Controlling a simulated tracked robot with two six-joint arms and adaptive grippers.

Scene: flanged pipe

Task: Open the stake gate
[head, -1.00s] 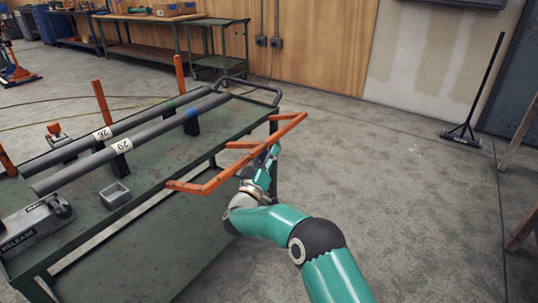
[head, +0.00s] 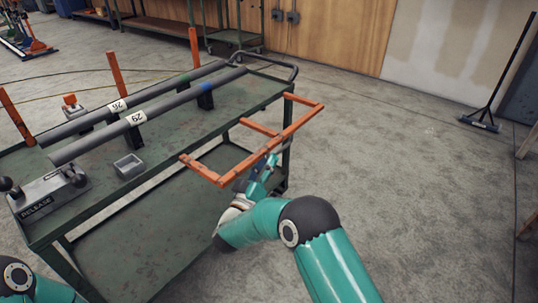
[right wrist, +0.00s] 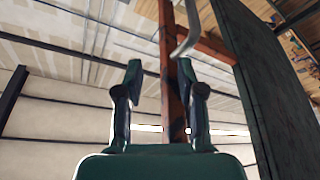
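The stake gate (head: 234,169) is an orange bar frame at the cart's near right side. It stands out past the cart's edge, with a long outer rail and short cross bars. My right gripper (head: 272,160) is just below and beside its outer rail in the head view. In the right wrist view, the fingers of my right gripper (right wrist: 160,88) are apart, and an orange bar (right wrist: 168,60) runs up between or behind them. I cannot tell whether they touch it. My left gripper is out of view; only part of my left arm shows at the lower left.
The green cart (head: 160,190) carries two grey pipes (head: 170,103), a small grey box (head: 129,166) and a RELEASE lever block (head: 48,194). Orange stakes (head: 116,74) stand at its far side. A broom (head: 483,120) leans at the right. The floor right of the cart is clear.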

